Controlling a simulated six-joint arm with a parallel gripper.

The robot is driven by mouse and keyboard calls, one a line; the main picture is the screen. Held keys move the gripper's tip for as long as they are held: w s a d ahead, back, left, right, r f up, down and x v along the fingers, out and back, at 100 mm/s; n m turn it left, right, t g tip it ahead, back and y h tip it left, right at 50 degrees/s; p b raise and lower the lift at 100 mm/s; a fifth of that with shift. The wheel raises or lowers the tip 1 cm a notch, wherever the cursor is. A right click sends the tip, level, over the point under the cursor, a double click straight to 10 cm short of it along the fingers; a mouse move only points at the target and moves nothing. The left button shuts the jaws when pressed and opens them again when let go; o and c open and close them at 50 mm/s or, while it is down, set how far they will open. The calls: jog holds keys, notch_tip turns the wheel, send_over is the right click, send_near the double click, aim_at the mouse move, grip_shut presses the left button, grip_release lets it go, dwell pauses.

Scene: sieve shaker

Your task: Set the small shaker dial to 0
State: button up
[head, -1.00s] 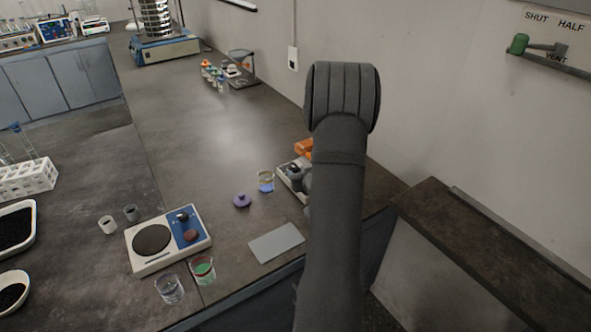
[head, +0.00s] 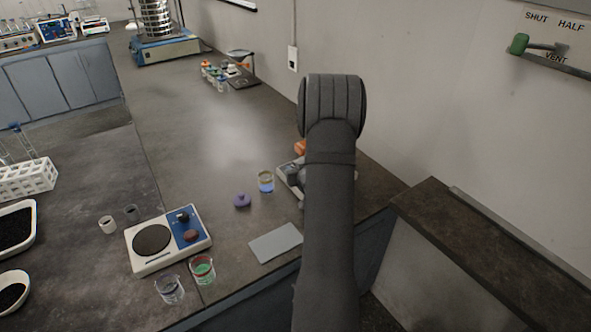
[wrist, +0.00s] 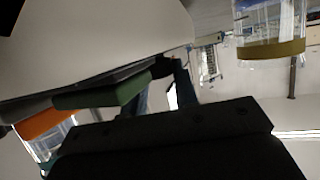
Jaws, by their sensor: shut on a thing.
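The small shaker (head: 287,183) is a pale, low box on the bench, right of the glass with blue liquid. My arm covers most of it in the head view. In the wrist view, which appears upside down, a pale body (wrist: 100,35), seemingly the shaker's, fills the upper left. My gripper (wrist: 163,82) has its dark fingers closed around a small dark knob (wrist: 162,66) at that body's edge, seemingly the dial. The dial's marks and pointer are hidden, so its setting cannot be read.
A glass with blue liquid (head: 265,182) and a purple lidded item (head: 242,200) stand close on the left. An orange object (head: 299,147) sits behind the shaker. A grey plate (head: 276,243) lies in front. A hotplate (head: 140,262) and the wall (head: 430,110) flank the area.

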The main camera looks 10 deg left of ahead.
jog(key=shift+w+d+n+g+y, duration=0.15)
jog(key=shift+n+g+y, duration=0.15)
jog(key=shift+n+y, duration=0.3)
jog(key=shift+w+r+n+g+y, duration=0.1)
jog(key=shift+n+g+y, duration=1.15)
jog(key=shift+n, duration=0.25)
jog(key=o, duration=1)
jog(key=v, duration=1.7)
jog(key=shift+d+r, duration=0.15)
jog(key=shift+d, duration=0.1)
